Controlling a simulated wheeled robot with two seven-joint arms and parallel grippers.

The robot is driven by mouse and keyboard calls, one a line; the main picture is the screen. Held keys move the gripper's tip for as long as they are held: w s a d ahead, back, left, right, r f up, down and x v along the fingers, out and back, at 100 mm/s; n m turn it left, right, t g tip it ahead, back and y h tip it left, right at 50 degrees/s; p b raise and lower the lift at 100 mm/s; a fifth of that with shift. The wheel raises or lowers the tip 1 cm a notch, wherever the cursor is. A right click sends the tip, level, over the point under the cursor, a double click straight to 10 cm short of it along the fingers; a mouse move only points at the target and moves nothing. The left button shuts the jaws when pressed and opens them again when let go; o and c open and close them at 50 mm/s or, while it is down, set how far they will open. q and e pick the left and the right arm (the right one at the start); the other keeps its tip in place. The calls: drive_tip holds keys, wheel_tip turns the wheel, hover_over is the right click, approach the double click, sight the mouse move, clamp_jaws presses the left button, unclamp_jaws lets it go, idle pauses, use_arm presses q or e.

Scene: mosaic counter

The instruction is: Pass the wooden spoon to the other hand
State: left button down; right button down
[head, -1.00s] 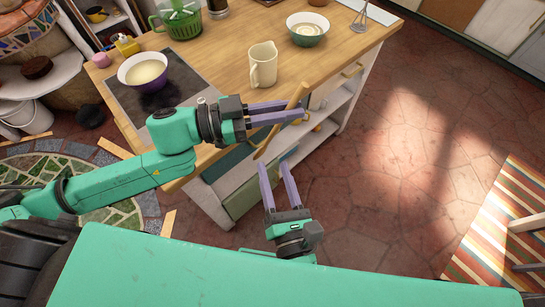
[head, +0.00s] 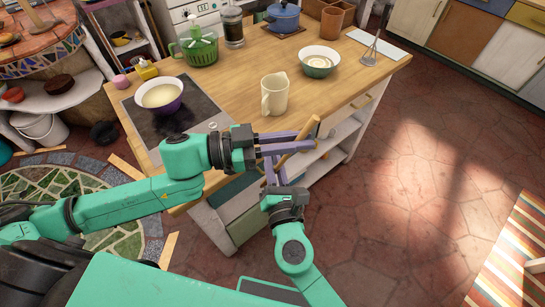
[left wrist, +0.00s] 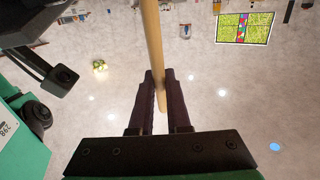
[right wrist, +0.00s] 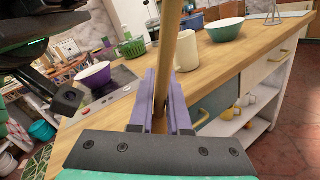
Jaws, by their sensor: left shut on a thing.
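The wooden spoon (head: 307,126) is held tilted in the air off the counter's front side. My left gripper (head: 305,140) comes in from the left and is shut on its handle, which also runs up between the fingers in the left wrist view (left wrist: 151,35). My right gripper (head: 273,161) is just below, pointing up, with its fingers around the lower handle. In the right wrist view the handle (right wrist: 174,40) passes between the right fingers (right wrist: 162,75). Whether those fingers press on it is unclear. The spoon's bowl cannot be made out.
Behind the grippers is the wooden counter (head: 330,90) with a cream jug (head: 275,95) near its edge. A purple bowl (head: 160,97), a green bowl (head: 320,62) and a green basket (head: 197,48) stand on it.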

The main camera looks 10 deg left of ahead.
use_arm(q)
drive_tip(key=c, duration=0.8)
unclamp_jaws()
